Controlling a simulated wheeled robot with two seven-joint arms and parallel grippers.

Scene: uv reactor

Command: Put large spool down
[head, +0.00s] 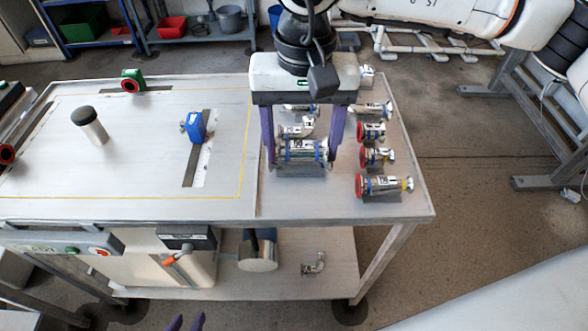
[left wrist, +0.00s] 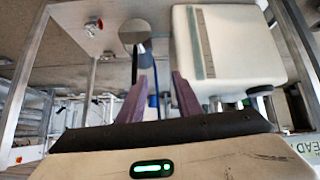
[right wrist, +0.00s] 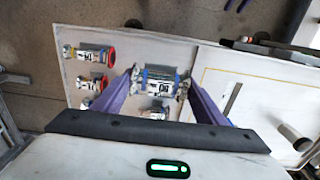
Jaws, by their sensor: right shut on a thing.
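The large spool (head: 302,150), a metal pipe piece with blue bands and a white label, is at the right part of the table top. My right gripper (head: 300,150) comes down from above and is shut on it, one purple finger at each end. The spool also shows between the fingers in the right wrist view (right wrist: 160,80). A grey holder (head: 300,171) shows just under it; I cannot tell whether the spool touches it. My left gripper (head: 185,322) is low at the front, below the table top, open and empty; its fingers stand apart in the left wrist view (left wrist: 162,95).
Red-ended pipe pieces (head: 371,131) stand in a column right of the spool, with more fittings behind it. The table top (head: 300,205) is clear in front of the spool. A blue clamp (head: 196,126) and a dark-topped cylinder (head: 90,125) stand to the left. A lower shelf (head: 335,275) holds a small fitting.

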